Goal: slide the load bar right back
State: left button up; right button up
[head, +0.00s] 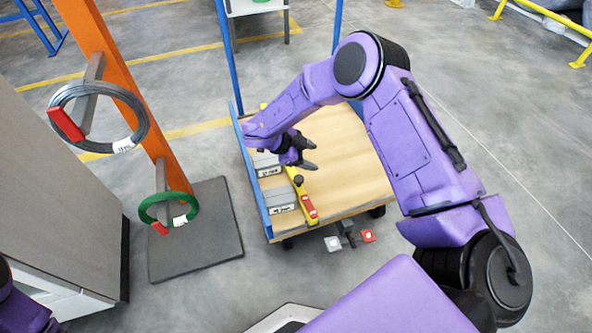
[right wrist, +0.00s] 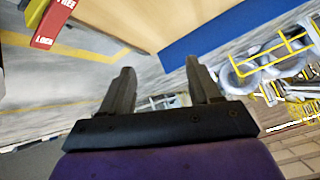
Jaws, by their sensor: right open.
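The load bar (head: 303,201), yellow with a black knob and a red end, lies along the left part of the wooden cart deck (head: 350,165), beside the grey boxes. Its middle is partly hidden behind my right gripper. My right gripper (head: 312,156) is open above the deck near the bar, its fingers pointing right. In the right wrist view nothing shows between the open fingers (right wrist: 160,68). A red piece marked FREE and LOCK (right wrist: 53,22) shows there at the upper left, apart from the fingers. My left gripper is not in view.
Grey labelled boxes (head: 281,199) sit between the bar and the cart's blue left rail (head: 252,170). White and red pedals (head: 368,236) are at the cart's near edge. An orange post (head: 120,85) holds a grey coil (head: 142,112) and a green coil (head: 150,202). The deck's right side is clear.

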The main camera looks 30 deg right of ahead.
aim_at(299, 178)
jog(key=w+a+m+g+y+b, duration=0.1)
jog(key=w+a+m+y+b, duration=0.3)
jog(key=w+a+y+b, duration=0.15)
jog(key=shift+y, duration=0.45)
jog(key=b+x, duration=0.2)
jog(key=x, duration=0.3)
jog(key=b+x, duration=0.2)
jog(key=x, duration=0.3)
jog(key=shift+s+d+r, duration=0.1)
jog(key=shift+s, duration=0.1)
jog(key=shift+s+d+f, duration=0.1)
jog(key=shift+f, duration=0.2)
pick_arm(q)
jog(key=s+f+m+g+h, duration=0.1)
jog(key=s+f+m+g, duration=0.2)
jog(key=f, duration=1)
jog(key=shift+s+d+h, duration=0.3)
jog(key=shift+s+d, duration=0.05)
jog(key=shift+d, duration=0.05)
pick_arm(e)
grip_shut()
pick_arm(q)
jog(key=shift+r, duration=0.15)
pick_arm(e)
jog(key=shift+d+r, duration=0.1)
